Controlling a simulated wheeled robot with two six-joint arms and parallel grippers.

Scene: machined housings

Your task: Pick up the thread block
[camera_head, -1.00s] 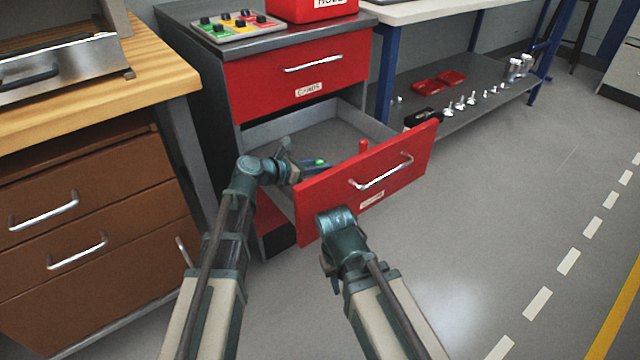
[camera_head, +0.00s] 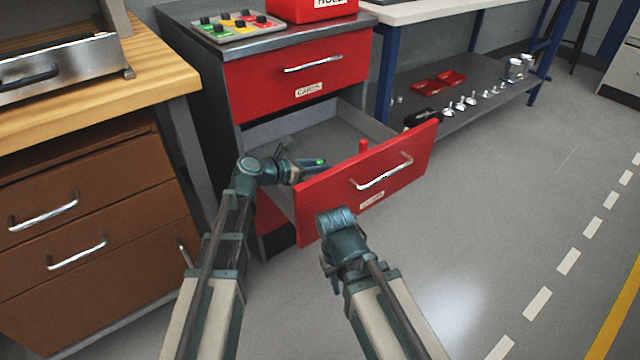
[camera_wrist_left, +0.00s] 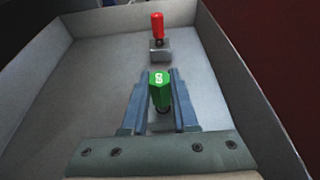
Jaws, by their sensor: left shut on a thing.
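A green hexagonal post with a white marking (camera_wrist_left: 160,88) stands upright in the open drawer, seen in the left wrist view. Its lower part sits between the fingers of my left gripper (camera_wrist_left: 160,112), which is shut on it.
The open drawer's red front (camera_head: 335,195) stands between my two grippers. Grey drawer walls (camera_wrist_left: 240,80) enclose the posts. A tray of coloured knobs (camera_head: 238,27) and a red box (camera_head: 310,8) sit on the cabinet. The drawer floor left of my gripper is clear.

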